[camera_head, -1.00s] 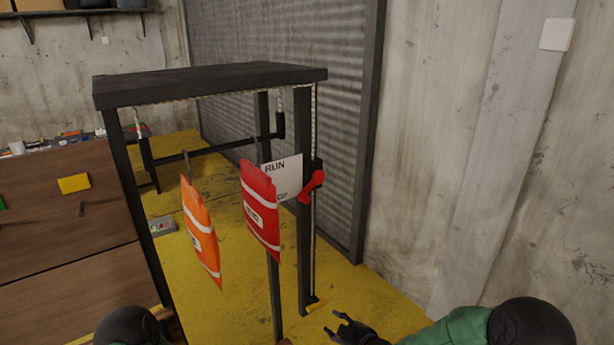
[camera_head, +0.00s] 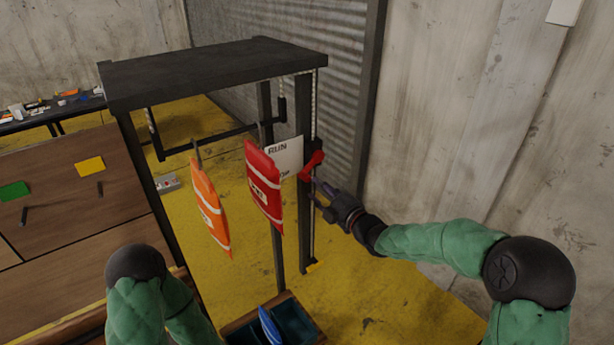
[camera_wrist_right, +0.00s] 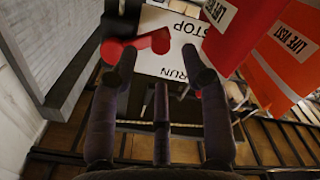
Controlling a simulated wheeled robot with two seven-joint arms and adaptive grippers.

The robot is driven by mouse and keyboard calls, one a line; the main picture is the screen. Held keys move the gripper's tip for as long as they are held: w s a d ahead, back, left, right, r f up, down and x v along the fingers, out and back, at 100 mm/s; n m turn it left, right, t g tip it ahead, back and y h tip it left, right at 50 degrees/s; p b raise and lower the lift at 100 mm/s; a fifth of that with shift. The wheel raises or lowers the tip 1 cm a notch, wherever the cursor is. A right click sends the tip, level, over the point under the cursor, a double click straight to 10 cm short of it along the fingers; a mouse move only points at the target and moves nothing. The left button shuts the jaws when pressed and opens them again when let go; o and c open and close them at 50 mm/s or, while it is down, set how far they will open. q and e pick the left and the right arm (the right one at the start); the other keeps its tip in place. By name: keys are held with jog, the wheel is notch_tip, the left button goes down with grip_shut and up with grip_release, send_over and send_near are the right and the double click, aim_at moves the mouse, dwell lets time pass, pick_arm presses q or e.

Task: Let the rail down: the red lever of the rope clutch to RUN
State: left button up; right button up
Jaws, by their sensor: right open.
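The red lever (camera_head: 312,163) sits on the rope clutch at the right post of the black frame, beside a white RUN/STOP sign (camera_head: 287,157). In the right wrist view the lever (camera_wrist_right: 155,41) lies across the sign (camera_wrist_right: 172,55), its red end in front of the gap between my fingertips. My right gripper (camera_head: 317,190) is open, just below and to the right of the lever; I cannot tell whether it touches. It also shows in the wrist view (camera_wrist_right: 161,64). The dark rail (camera_head: 222,137) hangs on ropes inside the frame. My left gripper is out of view.
A red life vest bag (camera_head: 264,188) and an orange one (camera_head: 211,212) hang left of the lever. The frame's black top (camera_head: 215,70) is above. A wooden cabinet (camera_head: 75,185) stands left; an open bin (camera_head: 295,322) is below. Yellow floor on the right is clear.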

aim_at(309, 180)
jog(key=shift+p+x, duration=0.75)
jog(key=shift+x, duration=2.65)
grip_shut()
